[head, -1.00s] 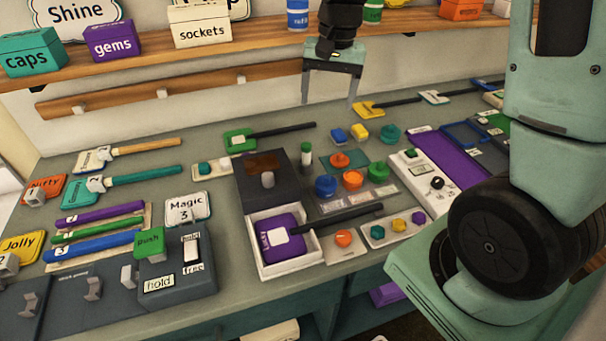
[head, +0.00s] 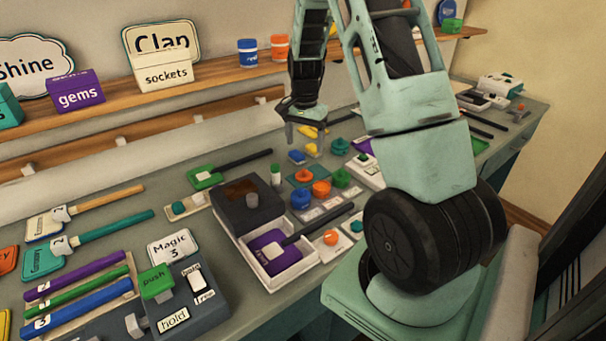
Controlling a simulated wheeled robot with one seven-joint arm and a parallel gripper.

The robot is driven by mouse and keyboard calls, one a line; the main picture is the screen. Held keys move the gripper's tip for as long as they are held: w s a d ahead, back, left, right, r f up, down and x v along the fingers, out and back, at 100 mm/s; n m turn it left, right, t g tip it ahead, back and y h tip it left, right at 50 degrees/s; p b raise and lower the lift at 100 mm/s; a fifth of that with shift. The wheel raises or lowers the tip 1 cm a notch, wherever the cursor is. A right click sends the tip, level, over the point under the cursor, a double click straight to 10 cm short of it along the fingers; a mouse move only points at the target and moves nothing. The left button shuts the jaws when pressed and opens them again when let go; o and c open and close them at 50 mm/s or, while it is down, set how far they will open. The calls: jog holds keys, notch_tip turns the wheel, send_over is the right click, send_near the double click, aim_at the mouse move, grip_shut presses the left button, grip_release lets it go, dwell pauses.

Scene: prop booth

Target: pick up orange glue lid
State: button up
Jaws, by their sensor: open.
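Several orange round pieces show on the counter: an orange knobbed lid (head: 304,175) on a teal mat, an orange lid (head: 321,188) just right of and below it, and an orange piece (head: 331,238) on a small card nearer the front edge. I cannot tell by label which is the glue lid. My gripper (head: 307,136) is open and empty, fingers down, above the back of the counter, beyond the lids and apart from them. It overlaps the view of the yellow and blue blocks behind.
A blue lid (head: 300,198) and green lids (head: 341,177) stand close around the orange ones. A dark box (head: 246,207) and a white tray (head: 293,270) holding a purple paddle lie to the left. The paddle's black handle (head: 322,223) reaches toward the lids. A shelf (head: 215,87) runs behind.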

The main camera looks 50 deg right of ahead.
send_over(304, 170)
notch_tip(304, 170, down, 5)
jog(key=shift+w+d+r+p, duration=0.1)
jog(key=shift+d+r+p, duration=0.1)
jog(key=shift+p, duration=0.1)
jog(key=shift+a+f+p, duration=0.15)
jog(key=shift+f+p, duration=0.35)
jog(key=shift+f, duration=0.85)
jog(key=shift+a+f+p, duration=0.15)
jog(key=shift+f+p, duration=0.3)
jog(key=shift+f, duration=0.9)
jog(key=c, duration=1)
